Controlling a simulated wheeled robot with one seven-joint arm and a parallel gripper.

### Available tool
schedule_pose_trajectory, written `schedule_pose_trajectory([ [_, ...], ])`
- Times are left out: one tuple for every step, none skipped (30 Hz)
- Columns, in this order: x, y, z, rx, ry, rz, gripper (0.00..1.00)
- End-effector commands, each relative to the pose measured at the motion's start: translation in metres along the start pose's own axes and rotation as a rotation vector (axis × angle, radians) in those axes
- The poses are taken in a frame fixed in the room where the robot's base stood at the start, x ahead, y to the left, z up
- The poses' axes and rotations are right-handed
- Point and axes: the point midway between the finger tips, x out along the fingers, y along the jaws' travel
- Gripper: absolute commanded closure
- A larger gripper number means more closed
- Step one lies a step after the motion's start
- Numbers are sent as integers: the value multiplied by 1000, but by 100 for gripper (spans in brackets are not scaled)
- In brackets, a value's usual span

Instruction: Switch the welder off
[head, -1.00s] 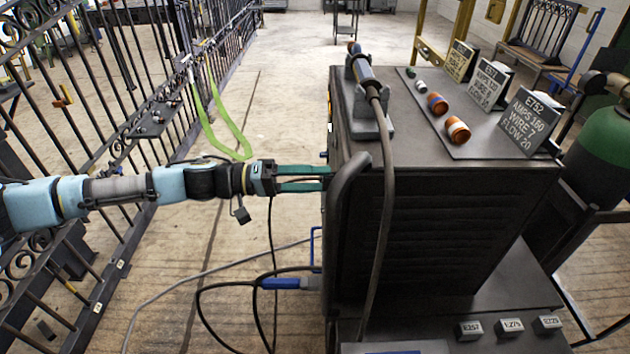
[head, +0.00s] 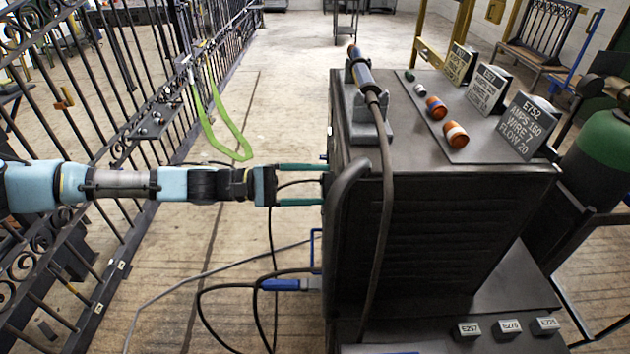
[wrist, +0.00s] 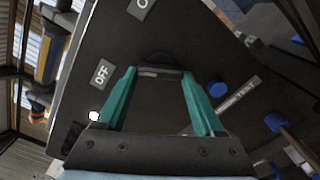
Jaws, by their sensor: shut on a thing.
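The welder (head: 440,230) is a large dark cabinet in the head view. My gripper (head: 322,183) reaches its left-hand face from the left, with its two teal fingers one above the other. In the wrist view, my gripper (wrist: 159,74) is shut on a dark rounded switch knob (wrist: 157,58) on the welder's dark panel (wrist: 205,45). An OFF label (wrist: 101,74) is left of the knob. Another label (wrist: 140,8), cut by the top edge, shows only an O. The fingers hide part of the knob, and I cannot tell its setting.
A welding torch (head: 364,78) rests in a holder on the welder. A black cable (head: 210,287) hangs below my arm. An iron gate (head: 90,130) stands at left.

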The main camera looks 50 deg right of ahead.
Motion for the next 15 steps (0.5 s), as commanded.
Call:
schedule_pose_trajectory([
  [0,0,0,-28,1,-2,86],
  [0,0,0,-44,0,-2,86],
  [0,-1,0,-66,0,-2,86],
  [0,-1,0,-80,0,-2,86],
  [0,-1,0,-93,0,-2,86],
  [0,-1,0,-107,0,-2,86],
  [0,-1,0,-118,0,-2,86],
  [0,-1,0,-128,0,-2,86],
  [0,-1,0,-139,0,-2,86],
  [0,-1,0,-146,0,-2,86],
  [0,-1,0,-152,-1,-2,86],
  [0,-1,0,-158,-1,-2,86],
  [0,-1,0,-162,-1,-2,86],
  [0,-1,0,-166,-1,-2,86],
  [0,-2,0,-170,-1,-2,86],
])
